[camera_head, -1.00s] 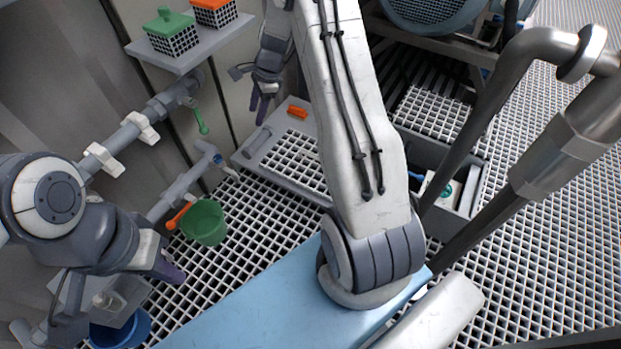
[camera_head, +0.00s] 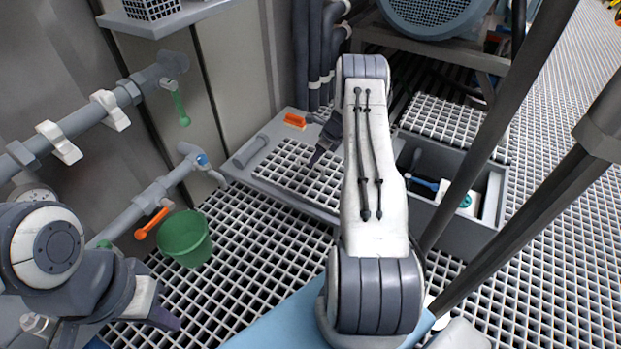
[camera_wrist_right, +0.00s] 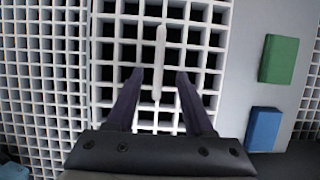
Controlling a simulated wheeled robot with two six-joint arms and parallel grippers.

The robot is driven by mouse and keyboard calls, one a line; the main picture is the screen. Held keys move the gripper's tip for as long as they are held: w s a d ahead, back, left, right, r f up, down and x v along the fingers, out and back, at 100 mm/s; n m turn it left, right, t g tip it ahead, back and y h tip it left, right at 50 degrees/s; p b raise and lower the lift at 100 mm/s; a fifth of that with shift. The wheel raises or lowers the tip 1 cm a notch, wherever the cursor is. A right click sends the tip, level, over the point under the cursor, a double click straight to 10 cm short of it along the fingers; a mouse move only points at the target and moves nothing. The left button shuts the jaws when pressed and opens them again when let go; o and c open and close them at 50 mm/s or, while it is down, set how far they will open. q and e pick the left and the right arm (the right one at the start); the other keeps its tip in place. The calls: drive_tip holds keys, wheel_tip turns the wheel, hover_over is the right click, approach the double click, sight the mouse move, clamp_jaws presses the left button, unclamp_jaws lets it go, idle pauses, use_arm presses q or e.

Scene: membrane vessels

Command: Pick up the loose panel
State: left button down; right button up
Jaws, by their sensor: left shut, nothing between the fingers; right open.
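A white square grating panel (camera_head: 291,173) lies in the grey frame beyond the floor grating, partly hidden by my right arm. In the right wrist view a grating panel (camera_wrist_right: 195,75) with a pale bar (camera_wrist_right: 160,62) along its middle fills the centre. I cannot tell from its look whether it is loose. My right gripper (camera_head: 314,162) hangs above the panel, fingers down. In the right wrist view its purple fingers (camera_wrist_right: 159,76) are apart, one on each side of the bar's lower end, with nothing held. My left gripper (camera_head: 168,320) is shut and empty at the lower left.
Green (camera_wrist_right: 279,59) and blue (camera_wrist_right: 263,129) blocks lie on the grey surface right of the grating. An orange block (camera_head: 295,121) lies at the frame's back. A green bucket (camera_head: 185,238), wall pipes (camera_head: 120,95) and a grey bin (camera_head: 463,225) stand around. A dark post rises at right.

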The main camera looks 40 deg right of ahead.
sight(310, 169)
drive_tip(key=b+x, duration=0.4)
drive_tip(key=shift+w+a+f, duration=0.15)
drive_tip(key=shift+f, duration=0.1)
drive_tip(key=shift+w+f+b, duration=0.25)
drive_tip(key=shift+f+b, duration=0.05)
drive_tip(key=shift+b, duration=0.05)
drive_tip(key=shift+r, duration=0.1)
clamp_jaws()
idle(0.8)
